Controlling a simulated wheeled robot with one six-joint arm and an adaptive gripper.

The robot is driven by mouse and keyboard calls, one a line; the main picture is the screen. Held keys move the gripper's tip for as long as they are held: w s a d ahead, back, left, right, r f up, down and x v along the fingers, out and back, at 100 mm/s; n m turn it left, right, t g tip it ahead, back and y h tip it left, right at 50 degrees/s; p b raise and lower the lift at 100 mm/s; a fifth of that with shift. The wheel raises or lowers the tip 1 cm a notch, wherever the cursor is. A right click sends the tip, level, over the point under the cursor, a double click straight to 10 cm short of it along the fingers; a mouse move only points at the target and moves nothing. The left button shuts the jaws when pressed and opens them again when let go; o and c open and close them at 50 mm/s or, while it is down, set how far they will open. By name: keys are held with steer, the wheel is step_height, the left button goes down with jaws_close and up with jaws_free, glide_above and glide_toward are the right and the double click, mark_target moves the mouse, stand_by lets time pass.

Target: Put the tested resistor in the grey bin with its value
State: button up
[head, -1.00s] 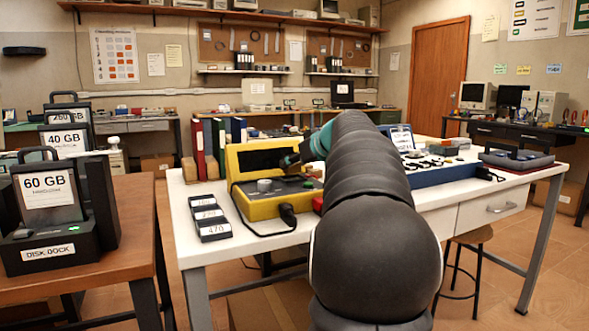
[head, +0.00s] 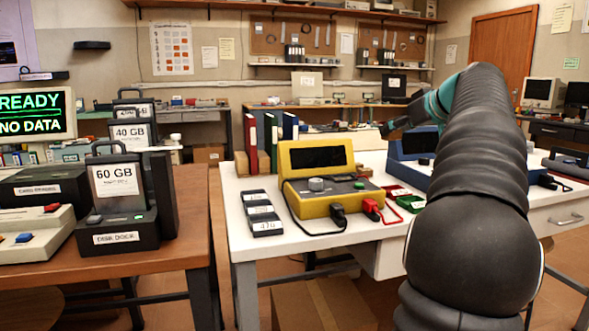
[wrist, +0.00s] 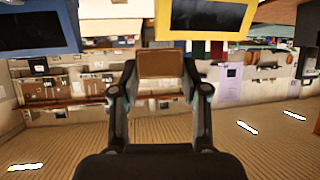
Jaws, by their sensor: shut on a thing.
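My gripper (head: 392,126) is raised above the white table, to the right of the yellow tester (head: 334,204). In the wrist view my gripper (wrist: 161,68) is shut on a brown block (wrist: 161,63), seemingly the resistor. The block cannot be made out in the head view. Three small grey bins (head: 248,211) stand in a row on the table's left end, left of the tester. The front bin's label reads 470; the other labels are too small to read. The tester's screen is dark, and it also shows in the wrist view (wrist: 205,14).
Upright binders (head: 268,140) stand behind the bins. A brown table (head: 190,230) with a disk dock (head: 120,225) is at left, across a narrow gap.

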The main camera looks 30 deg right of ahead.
steer(key=shift+f, duration=0.3)
steer(key=w+a+f, duration=0.2)
steer(key=w, duration=0.1)
steer(key=w+a+f, duration=0.2)
steer(key=w, duration=0.1)
steer(key=w+a+f+b, duration=0.1)
steer(key=w+a+f, duration=0.2)
steer(key=shift+w, duration=0.2)
steer(key=shift+f+b, duration=0.5)
steer(key=shift+f, duration=1.4)
steer(key=o, duration=1)
steer(key=shift+o, duration=0.2)
